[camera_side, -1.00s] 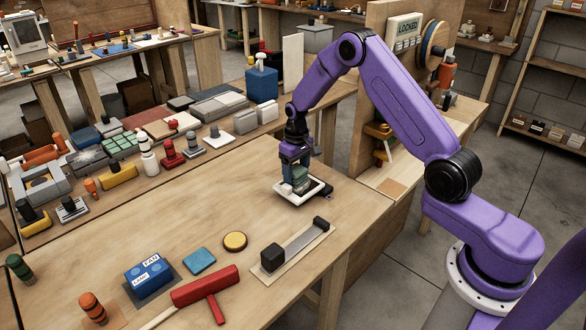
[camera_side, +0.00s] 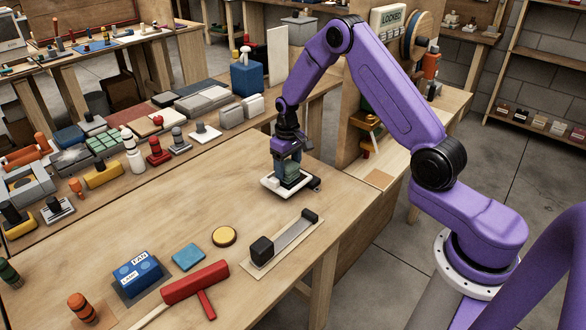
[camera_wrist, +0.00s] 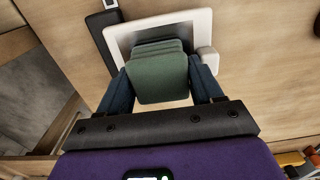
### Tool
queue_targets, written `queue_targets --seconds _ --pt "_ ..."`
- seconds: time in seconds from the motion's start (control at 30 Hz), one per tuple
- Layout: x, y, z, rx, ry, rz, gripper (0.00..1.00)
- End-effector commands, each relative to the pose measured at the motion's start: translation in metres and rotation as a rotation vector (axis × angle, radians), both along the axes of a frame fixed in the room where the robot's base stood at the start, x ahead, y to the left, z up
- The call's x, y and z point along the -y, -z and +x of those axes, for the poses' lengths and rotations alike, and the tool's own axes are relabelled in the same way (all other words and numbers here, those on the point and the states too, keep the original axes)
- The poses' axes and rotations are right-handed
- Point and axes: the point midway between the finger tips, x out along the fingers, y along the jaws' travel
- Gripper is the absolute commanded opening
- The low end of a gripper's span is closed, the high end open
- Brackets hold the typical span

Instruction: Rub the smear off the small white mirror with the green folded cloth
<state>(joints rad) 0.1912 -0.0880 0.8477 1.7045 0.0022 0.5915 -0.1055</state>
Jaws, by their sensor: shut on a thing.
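The green folded cloth (camera_side: 292,173) is held between the two fingers of my gripper (camera_side: 289,168). In the wrist view the layered cloth (camera_wrist: 160,78) fills the space between the blue fingers (camera_wrist: 161,88). The small white mirror (camera_side: 270,184) lies flat on the bench under the cloth. Its white frame (camera_wrist: 125,29) and part of the grey glass show in the wrist view. The cloth is over the glass and appears to rest on it; exact contact cannot be told. No smear can be made out, and the cloth hides part of the glass.
A dark flat piece (camera_wrist: 105,40) lies along one side of the mirror. A metal strip with black blocks (camera_side: 285,240), a yellow disc (camera_side: 224,236), a blue pad (camera_side: 188,256) and a red mallet (camera_side: 196,282) lie nearer the front. Bare bench surrounds the mirror's left side.

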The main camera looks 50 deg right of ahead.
Motion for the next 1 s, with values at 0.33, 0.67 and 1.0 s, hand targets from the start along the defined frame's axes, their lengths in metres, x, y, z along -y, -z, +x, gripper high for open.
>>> queue_targets --seconds 0.33,0.67,1.0 --pt "0.000 0.000 0.030 0.001 0.000 0.000 0.17" --pt "0.000 0.000 0.029 -0.001 0.001 0.000 0.17" --pt "0.000 0.000 -0.001 -0.002 0.000 0.000 0.17"
